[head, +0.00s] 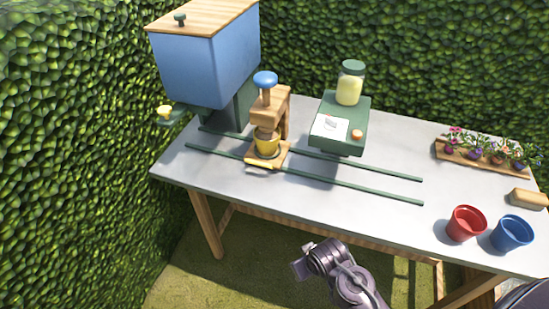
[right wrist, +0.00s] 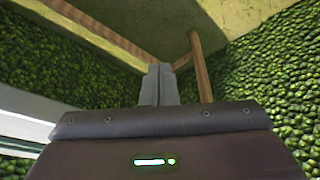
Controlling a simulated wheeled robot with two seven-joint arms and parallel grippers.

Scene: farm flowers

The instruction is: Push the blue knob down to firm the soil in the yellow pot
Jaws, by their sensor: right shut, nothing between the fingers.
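The blue knob (head: 265,78) tops a short post on the wooden press (head: 277,104), with a gap between the knob and the press's top. The yellow pot (head: 267,146) stands upright under the press on a small wooden carriage (head: 258,166). The soil inside the pot is hidden by the press. My right gripper (head: 299,270) is in front of the table's front edge, below and apart from the knob and pot. In the right wrist view its fingers (right wrist: 158,84) are shut and empty. My left gripper is not in view.
Two green rails (head: 360,187) run along the grey table (head: 390,145). A blue hopper (head: 210,68) stands left of the press. A green box (head: 341,142) with a jar (head: 350,83) stands right. Red (head: 466,224) and blue (head: 511,233) pots are at far right.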

